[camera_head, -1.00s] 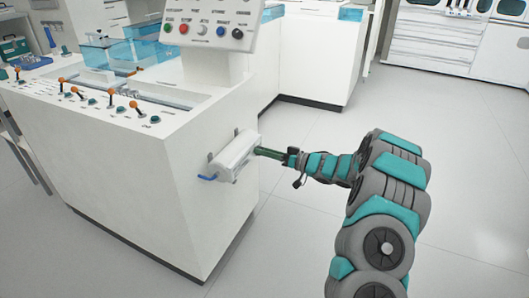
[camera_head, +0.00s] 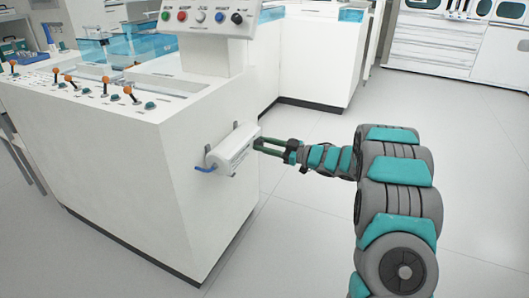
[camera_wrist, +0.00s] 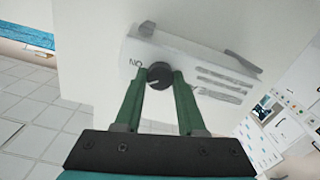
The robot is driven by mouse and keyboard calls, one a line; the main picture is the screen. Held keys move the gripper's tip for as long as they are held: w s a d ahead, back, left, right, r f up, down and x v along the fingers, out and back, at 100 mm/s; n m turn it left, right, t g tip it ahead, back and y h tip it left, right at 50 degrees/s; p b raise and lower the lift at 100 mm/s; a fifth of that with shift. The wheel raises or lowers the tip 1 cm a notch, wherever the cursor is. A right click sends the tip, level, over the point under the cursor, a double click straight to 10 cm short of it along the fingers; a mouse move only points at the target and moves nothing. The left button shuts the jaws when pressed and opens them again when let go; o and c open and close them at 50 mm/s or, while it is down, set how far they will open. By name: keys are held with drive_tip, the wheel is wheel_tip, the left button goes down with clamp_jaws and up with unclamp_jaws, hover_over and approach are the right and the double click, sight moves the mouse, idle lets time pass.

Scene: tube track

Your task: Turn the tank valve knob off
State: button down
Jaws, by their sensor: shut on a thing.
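The tank (camera_head: 233,149) is a white box mounted on the side of the white counter, with a blue outlet at its lower left. Its black valve knob (camera_wrist: 159,76) shows in the wrist view, with a pale mark on its face and lettering to its left. In the head view the knob is hidden at the tank's end. My gripper (camera_wrist: 158,80) reaches the tank from the right, its two green fingers on either side of the knob and shut on it.
The white counter (camera_head: 120,165) carries orange-tipped levers (camera_head: 103,81) and a panel of coloured buttons (camera_head: 201,17). Bare tiled floor (camera_head: 300,225) lies below and right of the tank. More white cabinets (camera_head: 310,60) stand behind.

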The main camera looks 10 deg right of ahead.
drive_tip(key=n+b, duration=1)
drive_tip(key=shift+f+b, duration=0.2)
drive_tip(key=shift+b, duration=0.2)
drive_tip(key=shift+r+n, duration=0.1)
drive_tip(key=shift+n, duration=0.2)
drive_tip(key=c, duration=0.5)
unclamp_jaws()
drive_tip(key=v, duration=0.7)
drive_tip(key=shift+s+d+p, duration=0.25)
drive_tip(key=shift+s+p, duration=0.05)
drive_tip(key=shift+p, duration=0.05)
